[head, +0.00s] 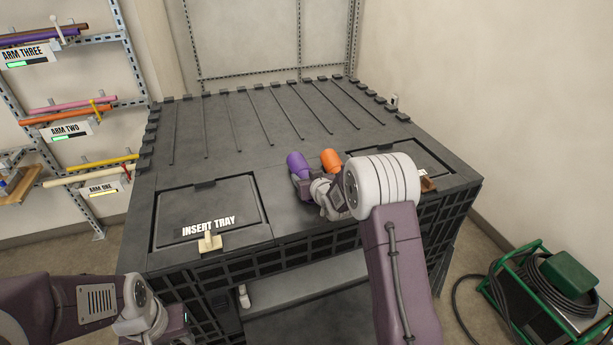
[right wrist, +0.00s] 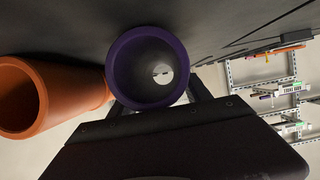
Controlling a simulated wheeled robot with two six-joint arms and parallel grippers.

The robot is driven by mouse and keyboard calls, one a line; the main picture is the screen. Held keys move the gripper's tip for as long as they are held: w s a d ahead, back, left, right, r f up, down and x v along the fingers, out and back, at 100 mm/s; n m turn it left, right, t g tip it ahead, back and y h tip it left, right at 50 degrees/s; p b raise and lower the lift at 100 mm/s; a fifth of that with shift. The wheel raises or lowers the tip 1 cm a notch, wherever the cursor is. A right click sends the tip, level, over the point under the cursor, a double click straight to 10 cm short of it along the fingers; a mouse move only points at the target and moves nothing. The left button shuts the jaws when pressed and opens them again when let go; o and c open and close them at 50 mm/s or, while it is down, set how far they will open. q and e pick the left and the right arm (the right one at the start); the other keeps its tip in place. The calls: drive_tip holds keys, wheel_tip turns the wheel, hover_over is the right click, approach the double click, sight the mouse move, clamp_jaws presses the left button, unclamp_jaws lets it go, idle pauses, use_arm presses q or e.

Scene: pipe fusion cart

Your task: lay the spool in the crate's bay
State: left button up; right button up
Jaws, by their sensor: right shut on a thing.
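A purple tube (head: 298,165), which looks like the spool, is at the front middle of the dark crate top (head: 230,160). My right gripper (head: 309,180) is shut on it; its tips are partly hidden behind my wrist in the head view. In the right wrist view the purple tube (right wrist: 148,68) shows end-on between the fingers, its hollow bore facing the camera. Whether it touches the crate top is unclear. An orange tube (head: 331,160) is just right of it and also shows in the wrist view (right wrist: 60,95). My left arm is at lower left, its fingertips hidden.
A lid marked INSERT TRAY (head: 208,205) with a pale handle (head: 209,241) covers the crate's front left. A second framed panel (head: 415,155) is at the right, partly behind my arm. Long slots run across the back. Pipe racks (head: 70,110) stand left; a green-framed machine (head: 560,285) stands right.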

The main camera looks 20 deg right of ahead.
drive_tip(key=shift+s+f+b, duration=0.1)
drive_tip(key=shift+s+b, duration=0.05)
drive_tip(key=shift+b, duration=0.15)
drive_tip(key=o, duration=1.6)
drive_tip(key=shift+c, duration=0.2)
drive_tip(key=shift+o, duration=0.2)
